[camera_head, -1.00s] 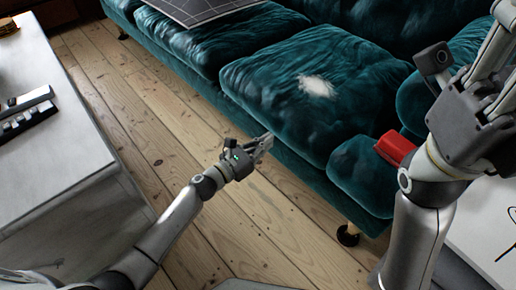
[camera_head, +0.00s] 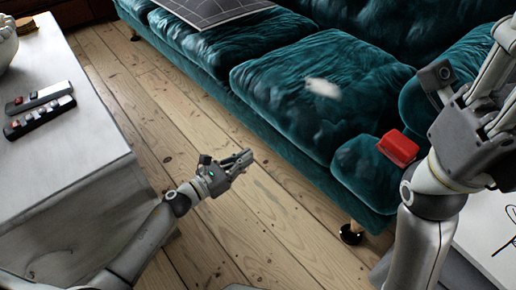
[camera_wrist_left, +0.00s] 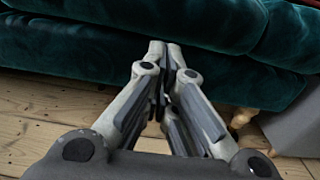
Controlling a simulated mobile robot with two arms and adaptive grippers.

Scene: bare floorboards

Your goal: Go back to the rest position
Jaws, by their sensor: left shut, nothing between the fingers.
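My left gripper (camera_head: 246,158) hangs over the floorboards between the white table and the teal sofa in the head view. It is shut and empty. In the left wrist view its fingers (camera_wrist_left: 165,50) are closed together, with the sofa's front ahead of them. My right gripper (camera_head: 498,85) is at the right edge of the head view, raised in front of the sofa's right end. Its fingertips run out of the picture, so its opening is hidden.
The teal sofa (camera_head: 315,95) bears a white patch (camera_head: 322,88), a red object (camera_head: 398,148) and a dark gridded panel (camera_head: 215,8). The white table (camera_head: 75,150) at left holds two remote-like objects (camera_head: 40,117). Floorboards (camera_head: 150,80) between are clear.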

